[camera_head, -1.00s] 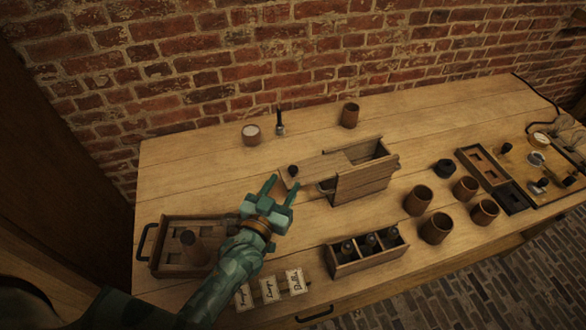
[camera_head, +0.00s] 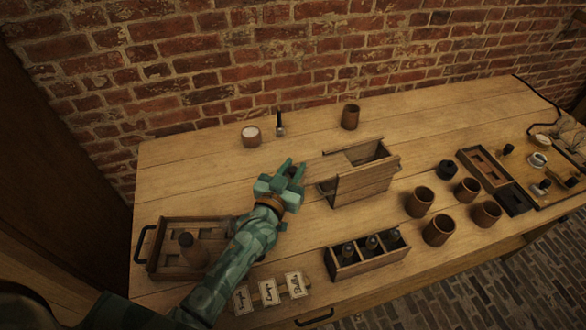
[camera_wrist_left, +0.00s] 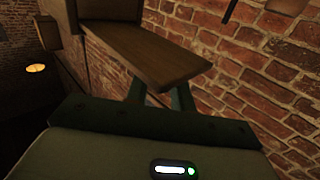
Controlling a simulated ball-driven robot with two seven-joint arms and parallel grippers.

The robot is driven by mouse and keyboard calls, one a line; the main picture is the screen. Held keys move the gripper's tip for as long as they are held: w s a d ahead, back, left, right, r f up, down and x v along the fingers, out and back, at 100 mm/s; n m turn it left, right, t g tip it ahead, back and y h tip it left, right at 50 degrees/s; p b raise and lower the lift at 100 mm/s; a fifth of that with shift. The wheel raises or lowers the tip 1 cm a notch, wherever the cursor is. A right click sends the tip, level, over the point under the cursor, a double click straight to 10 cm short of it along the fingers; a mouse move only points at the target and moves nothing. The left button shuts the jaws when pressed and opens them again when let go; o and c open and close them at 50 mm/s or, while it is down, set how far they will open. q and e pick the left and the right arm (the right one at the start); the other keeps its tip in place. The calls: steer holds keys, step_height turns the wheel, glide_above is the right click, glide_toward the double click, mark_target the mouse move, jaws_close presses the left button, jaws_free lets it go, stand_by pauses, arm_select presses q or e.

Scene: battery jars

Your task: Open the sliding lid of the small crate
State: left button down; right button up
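The small crate (camera_head: 365,182) stands upright on the bench, right of my left gripper. Its sliding lid (camera_head: 337,166) sticks out to the left, and part of the crate's top is open at the right. My left gripper (camera_head: 293,168) is at the lid's outer end, its fingers apart on either side of the dark knob (camera_head: 293,171). Clear contact with the knob does not show. In the left wrist view the lid (camera_wrist_left: 150,52) reaches over the two spread fingers (camera_wrist_left: 160,96), and the knob is hidden. My right gripper is not in view.
A tray (camera_head: 160,260) with a dark-topped jar lies at the left. An open box (camera_head: 345,268) with several dark-topped bottles and label cards (camera_head: 269,291) are at the front. Several brown cups (camera_head: 438,229) stand at the right.

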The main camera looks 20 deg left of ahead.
arm_select(q)
steer(key=s+a+p, duration=0.2)
steer(key=a, duration=0.1)
steer(key=shift+s+a, duration=0.2)
steer(key=shift+s, duration=0.2)
steer(key=c, duration=1.2)
jaws_free()
steer(key=s+a+p, duration=0.1)
steer(key=s+a, duration=0.1)
steer(key=s, duration=1.4)
steer(key=shift+s+f, duration=0.1)
steer(key=shift+s, duration=0.05)
